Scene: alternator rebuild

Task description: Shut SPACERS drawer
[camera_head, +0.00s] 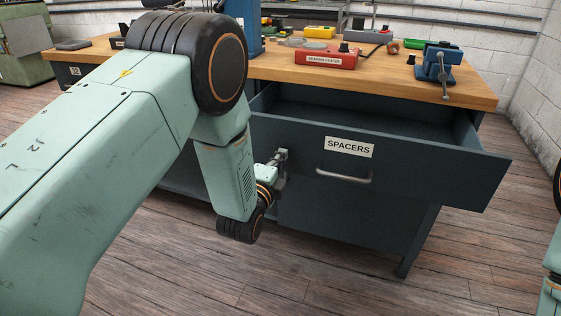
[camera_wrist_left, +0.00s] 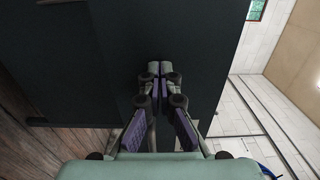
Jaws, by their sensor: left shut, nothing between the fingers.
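The SPACERS drawer (camera_head: 412,172) is pulled out from the dark workbench. Its front has a white SPACERS label (camera_head: 348,147) and a grey bar handle (camera_head: 344,176). The drawer's inside looks empty where it shows. My left gripper (camera_head: 281,157) is at the left part of the drawer front, left of the label and handle. In the left wrist view its fingers (camera_wrist_left: 154,70) are shut with nothing between them, pointing at a dark panel. I cannot tell whether the fingertips touch it. My right gripper is not in view.
The wooden bench top (camera_head: 440,85) carries a red bearing heater (camera_head: 325,57), a blue vise (camera_head: 437,65) and a yellow box (camera_head: 320,32). The wood floor in front of the drawer is clear. A white brick wall stands behind and to the right.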

